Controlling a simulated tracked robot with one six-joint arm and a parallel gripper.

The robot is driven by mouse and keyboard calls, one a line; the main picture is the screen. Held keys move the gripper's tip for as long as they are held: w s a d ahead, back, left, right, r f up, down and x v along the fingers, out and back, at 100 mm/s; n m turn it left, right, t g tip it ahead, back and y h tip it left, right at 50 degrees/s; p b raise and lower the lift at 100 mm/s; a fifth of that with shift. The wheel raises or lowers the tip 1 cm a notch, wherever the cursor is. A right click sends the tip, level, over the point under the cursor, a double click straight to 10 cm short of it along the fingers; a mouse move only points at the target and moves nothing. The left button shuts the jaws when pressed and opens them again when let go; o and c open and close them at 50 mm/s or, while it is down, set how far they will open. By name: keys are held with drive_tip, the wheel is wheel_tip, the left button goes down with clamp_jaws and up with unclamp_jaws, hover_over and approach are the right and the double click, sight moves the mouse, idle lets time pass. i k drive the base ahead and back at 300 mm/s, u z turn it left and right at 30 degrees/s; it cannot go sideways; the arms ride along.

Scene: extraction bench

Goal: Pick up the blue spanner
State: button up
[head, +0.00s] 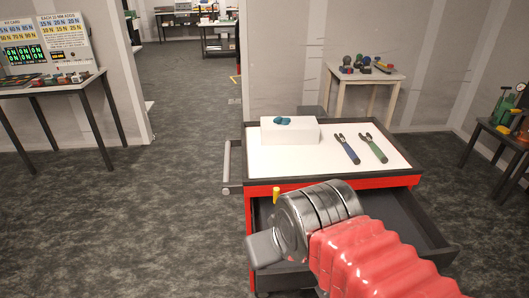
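The blue spanner (347,148) lies flat on the white top of a red tool cart (300,160), with its dark open jaw toward the back. A similar green-handled spanner (374,148) lies just to its right, apart from it. My gripper (264,250) shows only as a grey end piece beside my silver wrist, in front of the cart and lower than its top. It is well short of the blue spanner and not touching it. Its fingers cannot be made out, so I cannot tell whether it is open or shut.
A white block (290,131) with a small teal object (282,121) on top stands left of the spanners. The cart's drawer (425,243) is pulled out at the front, with a yellow object (276,195) near its left. The cart top's front is clear.

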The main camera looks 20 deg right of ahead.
sight(352, 154)
drive_tip(key=z, duration=1.4)
drive_tip(key=k, duration=0.4)
drive_tip(key=z, duration=0.15)
drive_tip(key=i, duration=0.5)
